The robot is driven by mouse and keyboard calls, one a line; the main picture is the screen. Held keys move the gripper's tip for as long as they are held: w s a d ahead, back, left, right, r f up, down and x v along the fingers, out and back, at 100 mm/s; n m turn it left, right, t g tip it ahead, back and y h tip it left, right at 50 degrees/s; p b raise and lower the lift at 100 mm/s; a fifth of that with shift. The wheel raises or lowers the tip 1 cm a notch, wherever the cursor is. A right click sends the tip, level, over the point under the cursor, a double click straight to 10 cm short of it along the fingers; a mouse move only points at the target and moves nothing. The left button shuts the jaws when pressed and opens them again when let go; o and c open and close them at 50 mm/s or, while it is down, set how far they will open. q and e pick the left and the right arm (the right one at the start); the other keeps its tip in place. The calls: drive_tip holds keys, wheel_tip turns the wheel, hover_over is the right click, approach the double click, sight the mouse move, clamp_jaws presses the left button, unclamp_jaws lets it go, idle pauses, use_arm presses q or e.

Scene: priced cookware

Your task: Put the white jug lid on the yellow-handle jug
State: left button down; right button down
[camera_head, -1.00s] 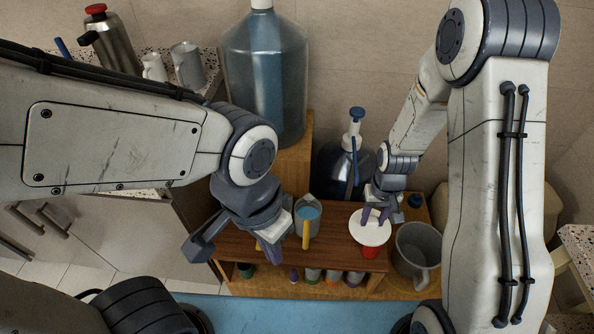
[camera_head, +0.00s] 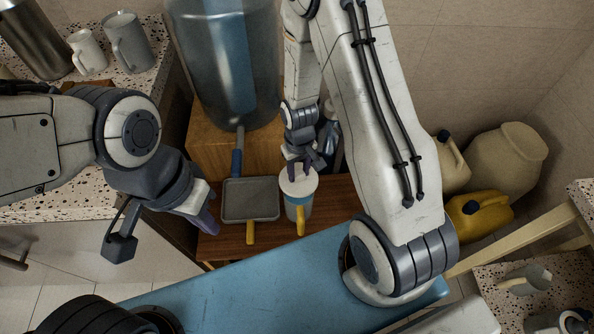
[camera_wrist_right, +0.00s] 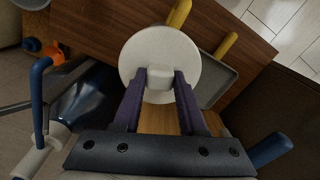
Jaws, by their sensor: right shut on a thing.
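The white jug lid (camera_head: 298,184) is a round disc with a knob, which shows in the right wrist view (camera_wrist_right: 160,48). My right gripper (camera_head: 302,165) is shut on the lid's knob, and its purple fingers straddle it in the wrist view (camera_wrist_right: 160,85). The yellow-handle jug (camera_head: 292,212) stands upright on the wooden shelf directly under the lid, its yellow handle (camera_head: 301,222) toward the front. The lid covers the jug's mouth; I cannot tell whether it rests on the rim. My left gripper (camera_head: 207,219) is left of the jug, its fingers overlapping edge-on.
A large water bottle (camera_head: 225,60) stands behind on a wooden box. A yellow can (camera_head: 480,214) is at the right. Mugs (camera_head: 129,42) stand on the left counter.

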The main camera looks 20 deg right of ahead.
sight(299, 181)
drive_tip(key=shift+r, duration=0.1)
drive_tip(key=shift+s+f+b, duration=0.1)
drive_tip(key=shift+f+b, duration=1.55)
drive_tip(key=shift+f, duration=0.8)
drive_tip(key=shift+f+b, duration=0.35)
drive_tip(key=shift+f, duration=0.4)
drive_tip(key=shift+f, duration=0.2)
idle(0.4)
